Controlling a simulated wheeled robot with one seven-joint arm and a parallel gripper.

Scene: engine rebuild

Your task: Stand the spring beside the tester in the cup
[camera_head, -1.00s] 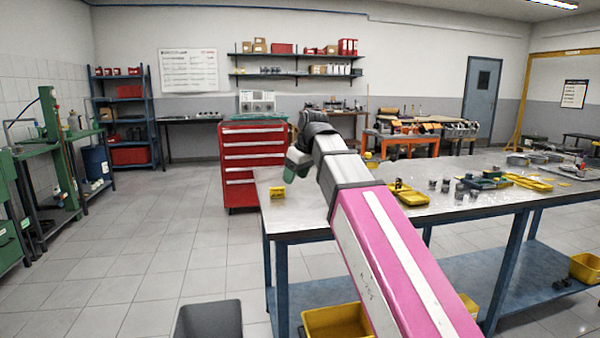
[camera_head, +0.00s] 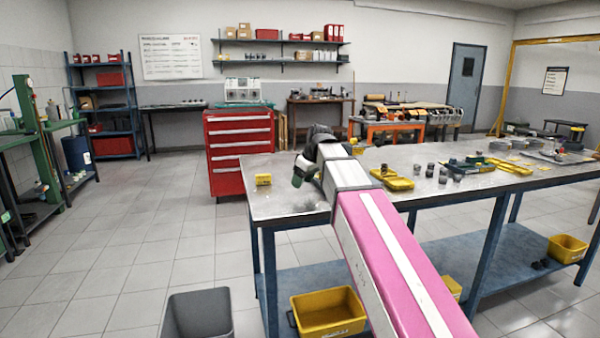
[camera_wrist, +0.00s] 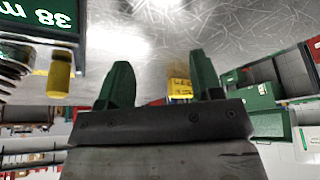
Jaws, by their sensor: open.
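My gripper (camera_head: 302,174) is above the left end of the steel workbench (camera_head: 290,205), fingers tilted down. In the wrist view my gripper (camera_wrist: 159,62) shows two green fingers spread apart with nothing between them. A green panel (camera_wrist: 38,17) with white characters like "38 m" is at the upper left of the wrist view; I cannot tell whether it belongs to the tester. Several small grey cylindrical pieces (camera_head: 429,170) stand on the bench to the right of my arm. I cannot make out which thing is the spring or the cup.
A small yellow block (camera_head: 263,179) sits near the bench's left end. A yellow tray (camera_head: 392,180) lies right of my arm. A red tool cabinet (camera_head: 240,152) stands behind the bench. A grey bin (camera_head: 198,318) and a yellow bin (camera_head: 330,312) are below. Floor at left is clear.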

